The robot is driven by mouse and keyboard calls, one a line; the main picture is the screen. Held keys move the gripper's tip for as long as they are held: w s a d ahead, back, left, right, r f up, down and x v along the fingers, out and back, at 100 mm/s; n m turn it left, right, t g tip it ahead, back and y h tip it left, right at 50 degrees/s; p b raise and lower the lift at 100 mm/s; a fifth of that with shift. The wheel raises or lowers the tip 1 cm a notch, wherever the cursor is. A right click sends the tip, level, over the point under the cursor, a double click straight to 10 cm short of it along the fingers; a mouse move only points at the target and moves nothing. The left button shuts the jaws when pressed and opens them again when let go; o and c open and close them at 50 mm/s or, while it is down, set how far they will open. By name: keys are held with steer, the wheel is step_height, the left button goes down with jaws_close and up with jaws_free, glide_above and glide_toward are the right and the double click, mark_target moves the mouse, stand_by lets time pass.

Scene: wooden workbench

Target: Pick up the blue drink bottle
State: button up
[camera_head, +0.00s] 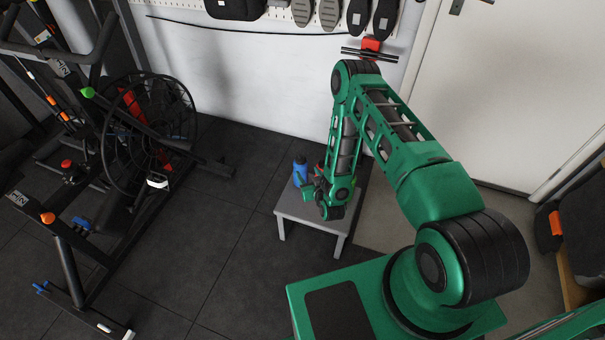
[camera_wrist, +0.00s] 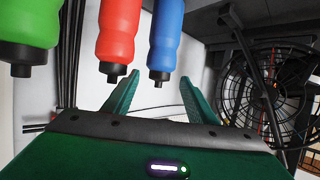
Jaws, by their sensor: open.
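The blue drink bottle (camera_head: 300,173) stands upright on a small grey table (camera_head: 288,207), just left of my gripper (camera_head: 314,194). In the wrist view, which appears upside down, the blue bottle (camera_wrist: 166,38) has its dark cap pointing down the picture. My gripper (camera_wrist: 159,78) shows there with two green fingers spread apart and nothing held. The bottle's cap lines up with the gap between the fingertips; the bottle seems beyond them, but the exact distance is unclear. In the head view my arm hides part of the table top.
A red bottle (camera_wrist: 117,35) stands close beside the blue one, and a green bottle (camera_wrist: 28,30) is farther left in the wrist view. Exercise equipment with a caged fan wheel (camera_head: 150,130) stands at left. A white wall (camera_head: 230,70) is behind the table.

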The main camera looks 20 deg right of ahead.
mark_target(302, 165)
steer(key=shift+x, duration=4.15)
steer(key=shift+a+r, duration=0.1)
steer(key=shift+a, duration=0.05)
jaws_close()
